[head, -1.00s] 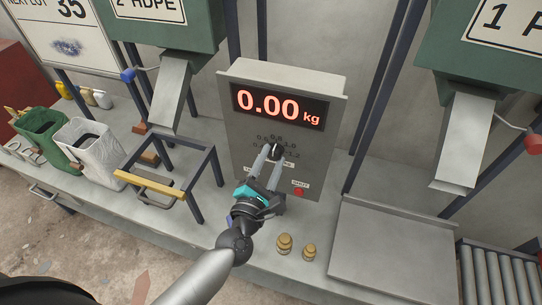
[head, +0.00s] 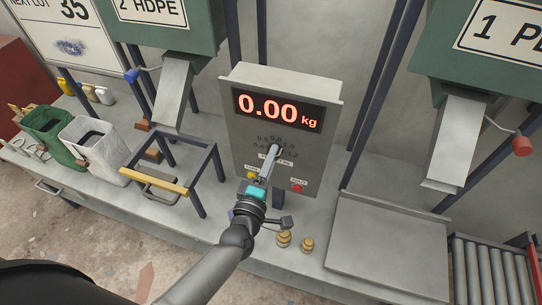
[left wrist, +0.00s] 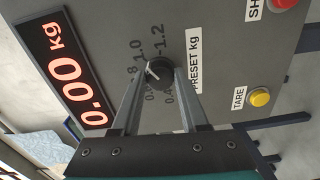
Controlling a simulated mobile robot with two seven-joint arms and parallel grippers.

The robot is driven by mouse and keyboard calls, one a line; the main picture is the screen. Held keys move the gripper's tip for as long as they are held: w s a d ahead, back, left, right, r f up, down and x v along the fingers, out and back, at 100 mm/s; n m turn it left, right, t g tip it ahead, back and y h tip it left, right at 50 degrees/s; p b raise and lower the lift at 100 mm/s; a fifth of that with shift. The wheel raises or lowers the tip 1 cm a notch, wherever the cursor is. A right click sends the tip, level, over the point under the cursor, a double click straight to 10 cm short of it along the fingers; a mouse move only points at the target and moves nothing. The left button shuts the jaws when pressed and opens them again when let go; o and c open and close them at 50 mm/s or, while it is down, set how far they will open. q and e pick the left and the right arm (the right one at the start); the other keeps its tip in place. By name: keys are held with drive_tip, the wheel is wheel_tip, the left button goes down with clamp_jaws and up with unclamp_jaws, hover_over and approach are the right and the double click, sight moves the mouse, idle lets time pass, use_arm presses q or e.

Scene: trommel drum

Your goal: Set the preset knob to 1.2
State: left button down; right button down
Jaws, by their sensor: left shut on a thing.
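The preset knob (head: 275,151) is a small dark round knob on the grey panel (head: 237,132) below the red 0.00 kg display. In the left wrist view the knob (left wrist: 159,73) has a white pointer mark towards the upper left, roughly by the 0.8 and 1.0 labels; the exact reading is unclear. The 1.2 label (left wrist: 159,38) shows above the knob there. My left gripper (head: 272,155) is shut on the knob, and in the left wrist view its two fingertips (left wrist: 164,76) lie on either side of it. My right gripper is not in view.
A yellow TARE button (left wrist: 260,97) and a red button (head: 297,188) sit low on the panel near my left gripper. Brass weights (head: 284,239) stand on the bench in front. A flat metal plate (head: 385,245) lies to the right and a dark frame (head: 195,180) stands left.

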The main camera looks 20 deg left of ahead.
use_arm(q)
drive_tip(key=shift+m+p, duration=1.3)
drive_tip(key=shift+m, duration=3)
drive_tip(key=shift+c, duration=2.1)
unclamp_jaws()
drive_tip(key=s, duration=1.5)
drive_tip(key=shift+a+b, duration=0.3)
drive_tip(key=shift+b, duration=0.15)
drive_tip(key=shift+s+f, duration=0.1)
